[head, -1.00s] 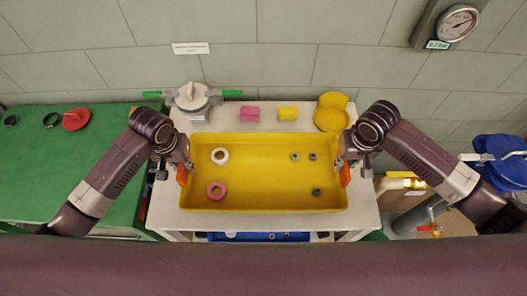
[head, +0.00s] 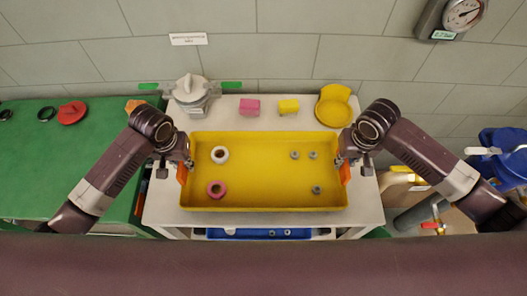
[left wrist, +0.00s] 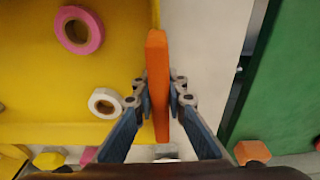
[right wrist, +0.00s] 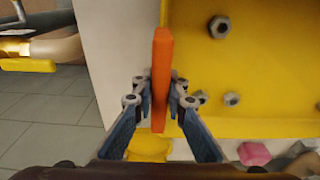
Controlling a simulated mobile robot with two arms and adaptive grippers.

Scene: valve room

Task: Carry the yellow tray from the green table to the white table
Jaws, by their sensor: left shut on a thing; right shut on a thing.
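The yellow tray (head: 265,175) is over the white table (head: 160,212), between my two grippers. I cannot tell whether its bottom touches the tabletop. In it lie a white ring (head: 220,154), a pink ring (head: 216,189) and several grey nuts (head: 316,189). My left gripper (head: 184,166) is shut on the tray's left orange handle, clear in the left wrist view (left wrist: 158,85). My right gripper (head: 343,164) is shut on the right orange handle, clear in the right wrist view (right wrist: 161,80). The green table (head: 95,155) is at the left.
Behind the tray on the white table are a grey valve (head: 191,95) with green handles, a pink block (head: 250,107), a yellow block (head: 288,106) and a yellow round holder (head: 334,106). A blue tray (head: 260,233) is below. Pipes (head: 425,215) and a blue drum (head: 500,155) stand at the right.

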